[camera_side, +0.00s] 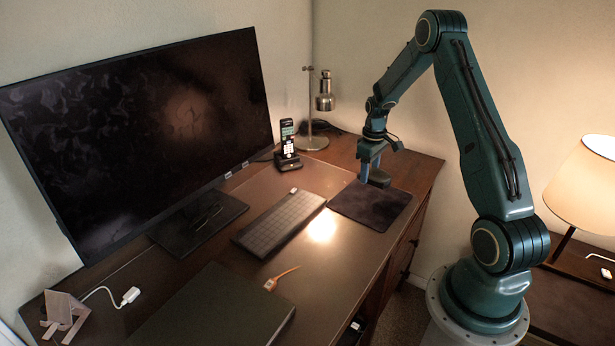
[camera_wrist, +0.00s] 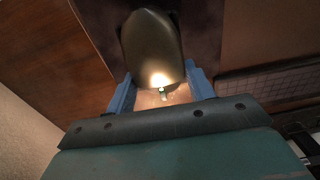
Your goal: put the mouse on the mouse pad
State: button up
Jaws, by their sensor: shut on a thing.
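My gripper (camera_side: 366,176) points down at the far edge of the dark mouse pad (camera_side: 370,208) in the side view. It is shut on the mouse (camera_wrist: 150,45), a dark, rounded, glossy body between the two blue fingers in the wrist view. In the side view the mouse (camera_side: 380,179) shows as a small dark shape beside the fingers, over the pad's far part. I cannot tell whether its underside touches the pad. The dark purple pad (camera_wrist: 200,32) also shows behind the mouse in the wrist view.
A grey keyboard (camera_side: 281,222) lies left of the pad. A cordless phone in its cradle (camera_side: 287,147) and a metal desk lamp (camera_side: 314,120) stand behind. A large monitor (camera_side: 140,130) fills the left. A dark flat blotter or book (camera_side: 215,310) lies in front. The near part of the pad is clear.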

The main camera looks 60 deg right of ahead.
aim_at(366, 198)
jog(key=shift+f, duration=1.55)
jog(key=shift+f, duration=0.1)
jog(key=shift+f, duration=2.05)
jog(key=shift+f, duration=0.1)
jog(key=o, duration=1)
notch_tip(366, 198, up, 11)
jog(key=shift+r, duration=0.65)
